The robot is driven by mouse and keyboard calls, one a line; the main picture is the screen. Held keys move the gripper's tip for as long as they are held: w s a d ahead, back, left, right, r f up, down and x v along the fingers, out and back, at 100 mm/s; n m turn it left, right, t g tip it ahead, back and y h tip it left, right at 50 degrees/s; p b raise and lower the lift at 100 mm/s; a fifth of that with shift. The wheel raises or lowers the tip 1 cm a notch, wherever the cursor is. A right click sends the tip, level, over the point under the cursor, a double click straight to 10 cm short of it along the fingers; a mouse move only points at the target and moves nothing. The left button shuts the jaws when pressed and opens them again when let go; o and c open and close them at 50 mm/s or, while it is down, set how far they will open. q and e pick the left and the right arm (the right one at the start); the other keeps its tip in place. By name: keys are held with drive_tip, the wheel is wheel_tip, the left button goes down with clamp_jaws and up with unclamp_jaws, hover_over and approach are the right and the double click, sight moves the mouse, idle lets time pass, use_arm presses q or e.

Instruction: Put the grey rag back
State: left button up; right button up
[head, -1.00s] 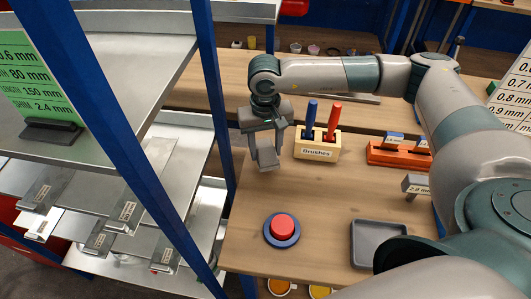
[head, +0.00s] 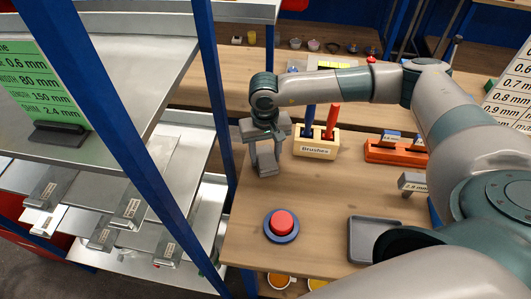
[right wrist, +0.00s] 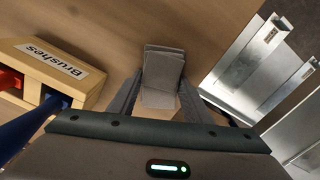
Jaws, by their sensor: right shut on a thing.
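My right gripper (head: 266,148) is shut on the grey rag (head: 267,164), which looks like a small folded stack of grey cloth. It is over the left end of the wooden bench, just left of the brush holder. In the right wrist view the rag (right wrist: 163,70) sits between the two fingers (right wrist: 157,98), with bare wood beyond it. I cannot tell whether the rag touches the bench top. My left gripper is not in view.
The cream brush holder (head: 316,153) with a blue and a red brush stands close right of the gripper. A red button (head: 282,222), a grey tray (head: 372,238) and an orange block (head: 395,153) are on the bench. A blue-post metal rack (head: 214,90) stands left.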

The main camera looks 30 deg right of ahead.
sight(265, 156)
drive_tip(key=shift+f, duration=0.15)
drive_tip(key=o, duration=1)
drive_tip(key=shift+r, duration=0.2)
drive_tip(key=shift+r+b, duration=0.3)
drive_tip(key=shift+r, duration=0.2)
wheel_tip(265, 156, up, 11)
drive_tip(key=b, duration=0.3)
drive_tip(key=shift+b, duration=0.3)
